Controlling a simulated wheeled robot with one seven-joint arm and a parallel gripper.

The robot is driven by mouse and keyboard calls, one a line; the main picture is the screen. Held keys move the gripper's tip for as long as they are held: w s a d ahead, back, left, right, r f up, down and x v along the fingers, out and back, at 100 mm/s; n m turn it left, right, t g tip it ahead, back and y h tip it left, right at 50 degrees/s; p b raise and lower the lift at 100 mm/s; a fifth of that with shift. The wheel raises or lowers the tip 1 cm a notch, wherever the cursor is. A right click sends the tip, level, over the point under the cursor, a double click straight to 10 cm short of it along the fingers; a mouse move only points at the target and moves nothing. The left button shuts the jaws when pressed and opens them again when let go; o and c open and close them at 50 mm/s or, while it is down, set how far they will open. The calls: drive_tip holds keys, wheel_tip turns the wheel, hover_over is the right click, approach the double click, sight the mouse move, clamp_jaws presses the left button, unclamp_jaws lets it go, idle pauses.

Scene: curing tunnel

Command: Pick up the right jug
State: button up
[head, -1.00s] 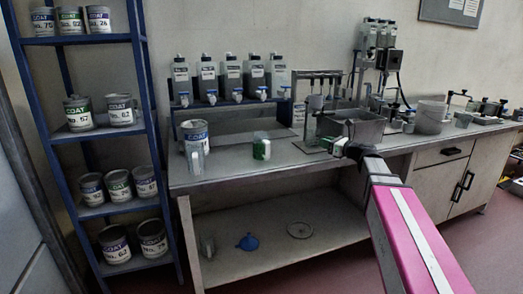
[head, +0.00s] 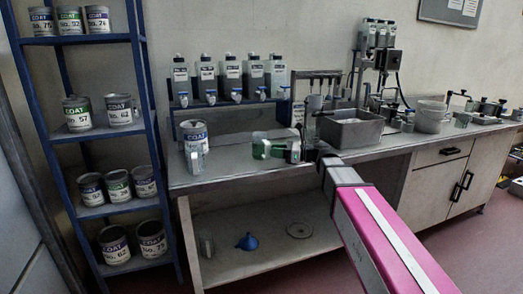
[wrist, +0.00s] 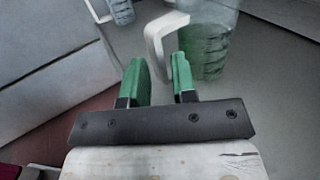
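The right jug (head: 260,146) is a clear jug with green in it, standing on the workbench. In the wrist view this jug (wrist: 208,42) is at upper right, and its pale handle (wrist: 160,40) points toward my gripper. My gripper (wrist: 157,68) is open, its two green fingers apart. The handle's lower part lies in line with the gap between the fingertips; I cannot tell whether it touches either finger. In the head view my gripper (head: 281,151) is just right of the jug and partly overlaps it. The left jug (head: 195,161) stands in front of a large can.
The large COAT can (head: 195,134) stands behind the left jug. A row of bottles with blue taps (head: 230,78) is behind on a rack. A metal basin (head: 351,129) is right of my gripper. The bench (head: 225,176) front is mostly clear.

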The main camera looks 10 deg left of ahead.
sight(262, 148)
drive_tip(key=shift+s+a, duration=0.2)
drive_tip(key=shift+a, duration=1.15)
drive_tip(key=shift+s+a, duration=0.15)
drive_tip(key=shift+a, duration=1.15)
clamp_jaws()
